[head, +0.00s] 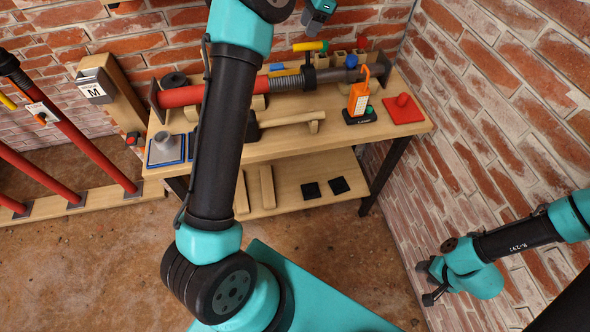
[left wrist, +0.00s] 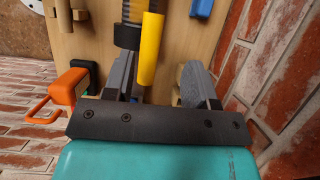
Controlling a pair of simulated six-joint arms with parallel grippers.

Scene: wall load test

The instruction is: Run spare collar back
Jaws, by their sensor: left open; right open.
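A prop (head: 182,96) with a red tube and a grey threaded end lies across the bench. A dark collar (head: 308,75) sits on its thread, with a yellow lever (head: 307,46) above it. In the left wrist view, the yellow lever (left wrist: 150,45) shows beside a dark collar (left wrist: 127,36) and thread. My left gripper (left wrist: 158,82) is open, with the lever's near end between its fingers in the picture. I cannot tell whether they touch. In the head view, the left fingers are not clearly visible. My right gripper (head: 430,281) is open and empty, low by the right wall.
Red props (head: 95,150) lean at the left. Brick walls close the back and right. The floor in front is clear.

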